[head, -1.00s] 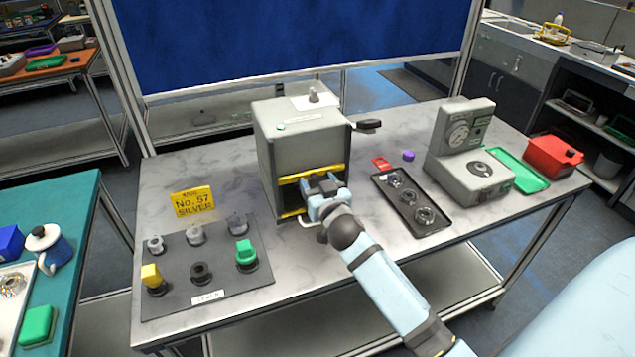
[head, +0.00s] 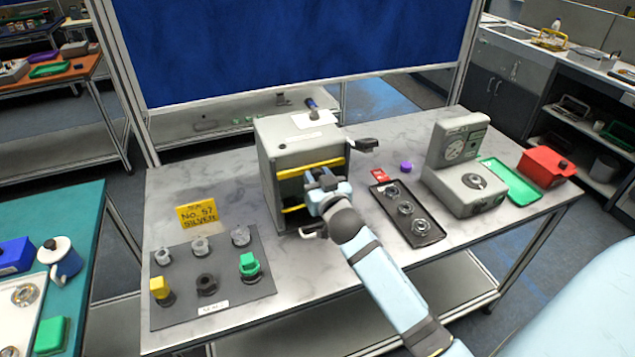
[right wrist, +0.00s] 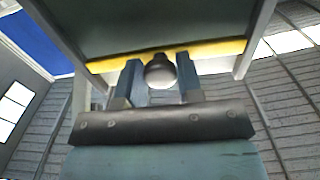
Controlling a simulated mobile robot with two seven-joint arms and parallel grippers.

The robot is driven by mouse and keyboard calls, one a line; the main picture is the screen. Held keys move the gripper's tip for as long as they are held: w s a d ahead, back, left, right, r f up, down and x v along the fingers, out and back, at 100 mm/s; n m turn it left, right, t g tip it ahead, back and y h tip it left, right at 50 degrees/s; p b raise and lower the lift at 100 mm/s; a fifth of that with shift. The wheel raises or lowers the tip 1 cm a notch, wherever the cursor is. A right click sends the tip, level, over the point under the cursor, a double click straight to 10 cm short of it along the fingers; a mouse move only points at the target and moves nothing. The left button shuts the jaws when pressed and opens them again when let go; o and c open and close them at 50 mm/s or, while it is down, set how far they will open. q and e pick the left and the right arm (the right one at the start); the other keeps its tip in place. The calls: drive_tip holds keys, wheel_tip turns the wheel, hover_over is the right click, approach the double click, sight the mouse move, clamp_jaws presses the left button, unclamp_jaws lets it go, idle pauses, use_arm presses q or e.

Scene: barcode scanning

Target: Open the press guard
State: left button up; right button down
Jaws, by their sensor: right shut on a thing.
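The press (head: 268,190) is a grey box on the metal table, with an open front facing me. Its guard (head: 310,172) has a yellow-edged bar across the upper part of the opening; the bar also shows in the right wrist view (right wrist: 215,49). A second yellow strip (head: 293,209) runs lower on the press. My right gripper (head: 322,181) is at the guard's front. In the right wrist view its fingers (right wrist: 160,78) are shut on a round dark knob (right wrist: 160,68) just below the yellow bar. The press interior is partly hidden by my arm. My left gripper is out of view.
A black lever (head: 364,145) sticks out at the press's right. A black tray (head: 428,232) with metal rings and a grey gauge device (head: 450,180) stand further right. A dark mat (head: 235,290) with several knobs lies front left, near a yellow sign (head: 197,215).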

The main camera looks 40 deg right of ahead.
wheel_tip(320, 180, up, 2)
drive_tip(key=shift+r+p, duration=0.2)
drive_tip(key=shift+p, duration=0.2)
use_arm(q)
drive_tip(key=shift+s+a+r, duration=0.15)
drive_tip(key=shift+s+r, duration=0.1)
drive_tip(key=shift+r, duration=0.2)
use_arm(e)
drive_tip(key=c, duration=0.8)
unclamp_jaws()
drive_tip(key=shift+f, duration=0.1)
drive_tip(key=shift+s+a+f, duration=0.1)
drive_tip(key=shift+s, duration=0.25)
use_arm(q)
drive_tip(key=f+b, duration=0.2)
drive_tip(key=b, duration=0.1)
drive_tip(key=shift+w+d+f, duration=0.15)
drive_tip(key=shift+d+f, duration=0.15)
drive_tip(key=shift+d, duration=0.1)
use_arm(e)
drive_tip(key=v, duration=1.3)
drive_tip(key=shift+s, duration=0.1)
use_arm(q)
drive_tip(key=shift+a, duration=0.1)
